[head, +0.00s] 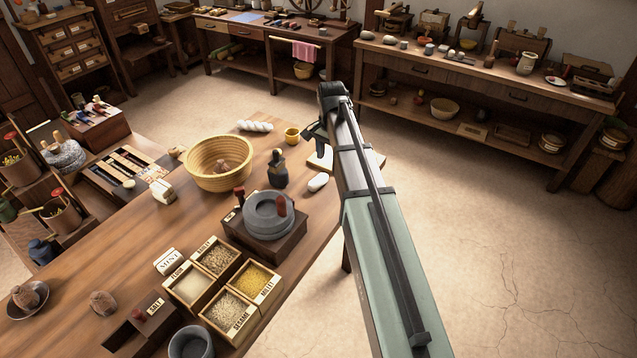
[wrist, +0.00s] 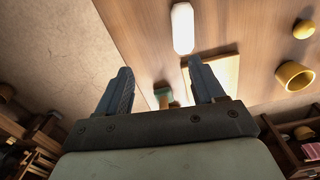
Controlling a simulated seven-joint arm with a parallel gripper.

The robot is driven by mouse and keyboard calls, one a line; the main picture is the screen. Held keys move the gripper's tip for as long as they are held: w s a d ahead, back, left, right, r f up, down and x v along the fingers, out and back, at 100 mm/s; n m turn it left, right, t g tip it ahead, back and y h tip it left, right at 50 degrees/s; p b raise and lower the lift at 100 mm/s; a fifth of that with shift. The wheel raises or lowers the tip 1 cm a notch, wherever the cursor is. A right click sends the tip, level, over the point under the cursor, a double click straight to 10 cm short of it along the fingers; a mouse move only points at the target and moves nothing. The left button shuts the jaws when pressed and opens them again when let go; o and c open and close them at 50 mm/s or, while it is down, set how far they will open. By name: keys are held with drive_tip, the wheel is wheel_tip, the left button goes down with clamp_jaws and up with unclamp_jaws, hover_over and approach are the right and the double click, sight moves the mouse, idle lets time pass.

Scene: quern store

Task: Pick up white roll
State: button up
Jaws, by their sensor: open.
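A white roll (head: 318,182), smooth and oval, lies on the wooden table near its right edge, beside a pale board. In the wrist view, the white roll (wrist: 183,27) lies at the top, beyond my fingertips and apart from them. My gripper (head: 315,140) is above the table's far right part, past the roll in the head view. In the wrist view, my gripper (wrist: 160,75) has its two fingers spread with nothing held between them. My arm hides part of the board and table edge in the head view.
The pale board (wrist: 222,75) lies close to the right finger. A yellow cup (head: 291,135), a dark bottle (head: 278,170), a stone quern (head: 268,214) and a wicker basket (head: 218,165) stand nearby. A white twisted piece (head: 255,126) lies at the far edge.

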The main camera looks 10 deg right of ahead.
wheel_tip(320, 180, up, 3)
drive_tip(key=w+a, duration=0.2)
drive_tip(key=a, duration=0.1)
hover_over(319, 178)
drive_tip(key=f, duration=0.5)
drive_tip(key=s+f, duration=0.1)
drive_tip(key=f, duration=0.2)
drive_tip(key=shift+f, duration=0.3)
drive_tip(key=shift+w+f, duration=0.3)
drive_tip(key=shift+f, duration=0.35)
drive_tip(key=shift+w+f, duration=0.15)
drive_tip(key=shift+f, duration=0.85)
drive_tip(key=shift+w+f, duration=0.1)
drive_tip(key=shift+f, duration=0.85)
drive_tip(key=c, duration=1.1)
drive_tip(key=shift+r, duration=0.1)
